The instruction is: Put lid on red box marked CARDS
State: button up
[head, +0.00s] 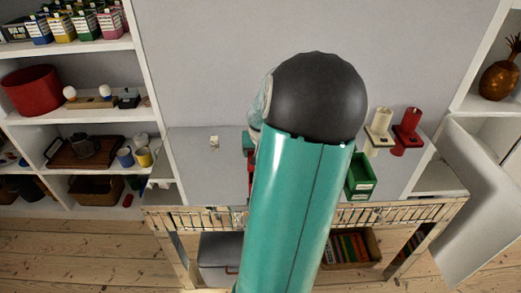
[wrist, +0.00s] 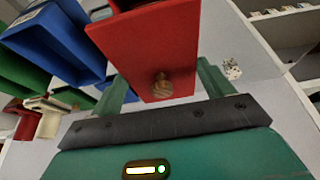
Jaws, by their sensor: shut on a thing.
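A flat red lid (wrist: 140,50) with a small wooden knob (wrist: 162,86) fills the upper middle of the wrist view. My gripper (wrist: 163,85) has its green fingers at either side of the lid and is shut on it. Another red part (wrist: 127,4), perhaps the red box, shows at the top edge behind the lid, mostly cut off. I cannot tell whether the lid touches it. No CARDS marking is readable.
A blue box (wrist: 58,40) and a green box (wrist: 20,80) stand left of the lid. A green box (head: 361,178) shows right of my arm, near red (head: 408,130) and cream (head: 380,130) candle holders. A white die (wrist: 232,68) lies on clear grey surface.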

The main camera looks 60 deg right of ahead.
jog(key=shift+f, duration=2.45)
jog(key=shift+f, duration=0.4)
jog(key=o, duration=0.9)
jog(key=shift+r, duration=3.5)
jog(key=shift+w, duration=0.1)
